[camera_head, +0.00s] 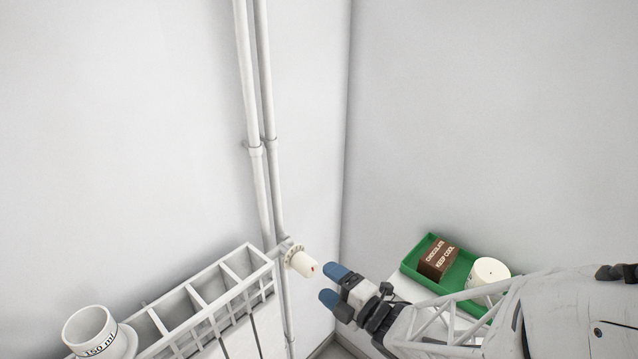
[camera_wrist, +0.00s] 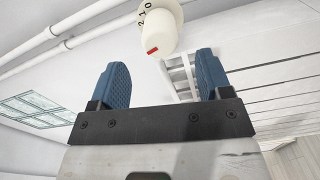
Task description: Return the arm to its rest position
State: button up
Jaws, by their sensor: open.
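My gripper (camera_head: 335,284) is open and empty, with two blue fingertips, at the lower middle of the head view. It points left toward a white radiator valve knob (camera_head: 302,264) with a red mark and does not hold it. My arm reaches in from the right edge. In the wrist view my gripper (camera_wrist: 162,85) shows its two blue fingers wide apart. The valve knob (camera_wrist: 158,32), with digits on its collar and a red mark on its end, appears above the gap between them. The distance from fingers to knob is hard to judge.
A white radiator (camera_head: 205,305) runs along the left wall, with a white 150 ml cup (camera_head: 90,330) at its near end. Vertical pipes (camera_head: 255,150) rise by the corner. At right, a green tray (camera_head: 412,262) holds a brown chocolate box (camera_head: 437,260) and a white container (camera_head: 489,271).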

jog(key=shift+w, duration=0.1)
jog(key=w+d+r+m+g+h, duration=0.1)
jog(key=w+d+r+m+h, duration=0.2)
jog(key=d+r+m+h, duration=0.8)
jog(key=s+d+r+m+g+h, duration=0.1)
jog(key=s+r+m+g, duration=0.2)
jog(key=s+m, duration=0.4)
jog(key=s+d+r+m+g, duration=0.2)
jog(key=s+r+m+g, duration=0.2)
jog(key=s, duration=0.5)
jog(key=shift+s+r+m+g+h, duration=0.2)
jog(key=shift+m+g+h, duration=0.2)
jog(key=shift+m+g, duration=1)
jog(key=shift+m+t, duration=0.3)
